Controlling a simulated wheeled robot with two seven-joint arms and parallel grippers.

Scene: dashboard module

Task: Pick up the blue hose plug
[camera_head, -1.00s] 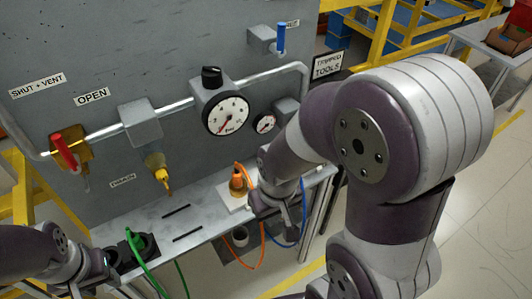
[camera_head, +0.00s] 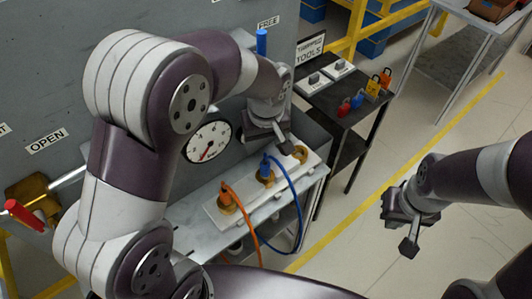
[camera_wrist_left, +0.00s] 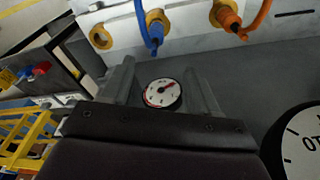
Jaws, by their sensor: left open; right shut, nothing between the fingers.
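The blue hose plug (camera_head: 266,168) stands upright in the middle gold socket of the white block (camera_head: 247,198), its blue hose curving down right. It also shows in the left wrist view (camera_wrist_left: 155,36), beyond the fingertips. My left gripper (camera_head: 276,138) is open, just behind and above the plug in the head view. In the left wrist view its two fingers (camera_wrist_left: 160,72) are apart with nothing held; the plug is not between them. My right gripper (camera_head: 402,228) is shut and empty, out over the floor at right.
The orange plug (camera_head: 227,202) sits left of the blue one; an empty gold socket (camera_head: 300,154) is at its right. A pressure gauge (camera_head: 207,142) is on the panel close to my left arm. A dark cart (camera_head: 345,110) with padlocks stands behind right.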

